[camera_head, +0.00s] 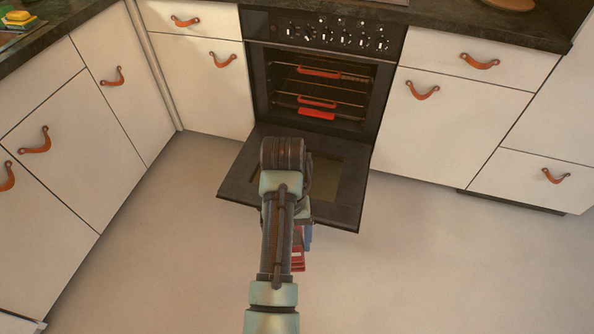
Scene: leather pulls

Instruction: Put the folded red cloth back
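An oven (327,70) stands between white cabinets with its door (240,185) folded down. Inside it, a flat bright red piece (316,114) lies low at the front; it may be the folded red cloth, but I cannot tell for sure. Red strips also show along the front of the upper rack (318,72) and the lower rack (316,102). My arm reaches over the open door. My gripper (299,255) is mostly hidden behind my arm, with red and blue parts showing at its right side. Its fingertips and anything between them cannot be made out.
White drawers and cupboards with leather pulls line both sides. A dark worktop (480,22) runs above them, with yellow and green items (18,18) at the far left and a round wooden board (512,4) at the right. The pale floor (440,270) is clear.

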